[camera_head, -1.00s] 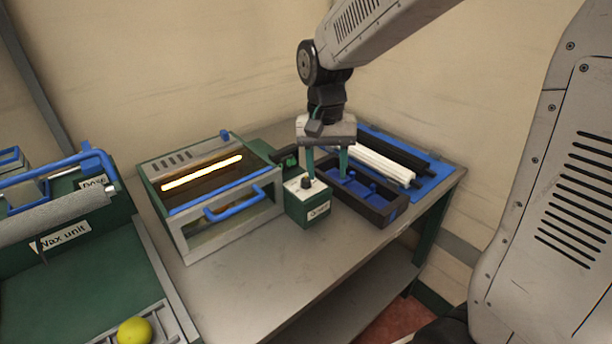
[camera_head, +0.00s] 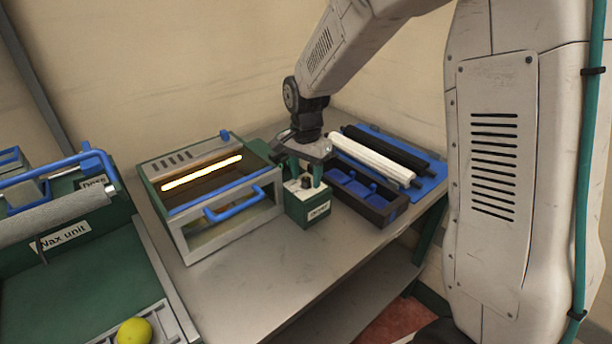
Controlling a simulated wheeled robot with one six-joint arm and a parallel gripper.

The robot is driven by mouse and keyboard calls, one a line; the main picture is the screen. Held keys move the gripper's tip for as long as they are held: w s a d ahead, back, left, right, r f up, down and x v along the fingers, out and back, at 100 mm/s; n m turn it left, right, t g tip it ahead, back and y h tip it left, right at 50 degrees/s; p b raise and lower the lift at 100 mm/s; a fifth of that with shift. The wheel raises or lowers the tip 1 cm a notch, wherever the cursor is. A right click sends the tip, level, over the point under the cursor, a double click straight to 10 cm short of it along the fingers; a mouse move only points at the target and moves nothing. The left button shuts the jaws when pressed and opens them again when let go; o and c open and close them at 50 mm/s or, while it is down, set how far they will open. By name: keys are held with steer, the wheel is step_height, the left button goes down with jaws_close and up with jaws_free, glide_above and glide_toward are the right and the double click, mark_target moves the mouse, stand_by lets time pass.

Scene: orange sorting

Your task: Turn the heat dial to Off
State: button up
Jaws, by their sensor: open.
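The heat dial (camera_head: 306,182) is a small dark knob on the pale top of a green control box (camera_head: 308,211). The box has a white label on its front, too small to read surely. My gripper (camera_head: 306,178) points down over the box, its two green fingers apart, one on each side of the knob. I cannot tell whether the fingers touch it. The heater unit (camera_head: 222,195) left of the box has a glowing bar (camera_head: 202,173). The dial's setting is too small to read.
A dark tray with blue compartments (camera_head: 362,188) stands close right of the box. White and black rollers (camera_head: 370,160) lie on a blue mat behind it. The wax unit (camera_head: 62,237) and a yellow fruit (camera_head: 134,332) are at left. The table front (camera_head: 270,258) is clear.

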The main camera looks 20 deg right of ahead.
steer(key=shift+f, duration=0.35)
steer(key=c, duration=1)
